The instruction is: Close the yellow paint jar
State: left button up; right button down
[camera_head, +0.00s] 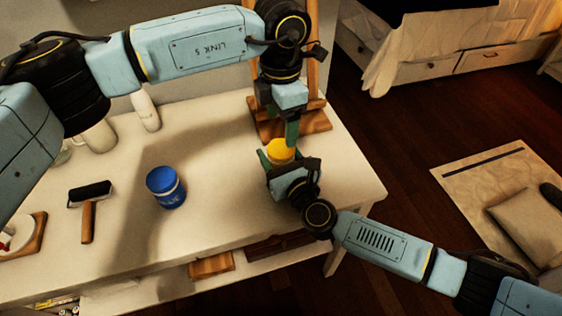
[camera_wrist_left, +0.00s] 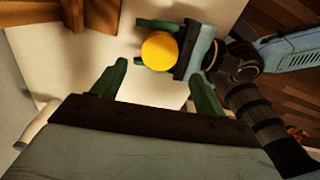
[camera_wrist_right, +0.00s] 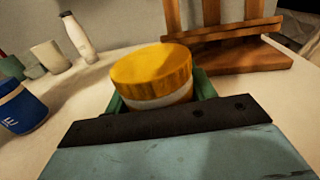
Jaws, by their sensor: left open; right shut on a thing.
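The yellow paint jar stands upright on the white table near its right end, its yellow lid (camera_head: 280,151) on top. In the right wrist view the yellow lid (camera_wrist_right: 152,68) sits over the pale jar body (camera_wrist_right: 160,99), level or nearly so; whether it is fully seated I cannot tell. My right gripper (camera_wrist_right: 160,95) is shut around the jar body, below the lid. My left gripper (camera_head: 291,132) is open and points down above and behind the jar. In the left wrist view the lid (camera_wrist_left: 160,51) lies beyond the open left fingers (camera_wrist_left: 158,74), not clasped by them.
A wooden easel (camera_head: 312,118) stands close behind the jar. White bottles (camera_head: 146,110) stand at the back left. The table's right edge is near.

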aim_at(281, 148)
pick_arm(q)
jog(key=r+n, duration=0.1)
jog(key=n, duration=0.2)
jog(key=shift+r, duration=0.2)
jog(key=shift+f, duration=4.05)
jog(key=c, duration=1)
jog(key=shift+c, duration=0.2)
jog(key=o, duration=1.2)
jog(key=shift+c, duration=0.2)
jog(key=shift+r, duration=0.1)
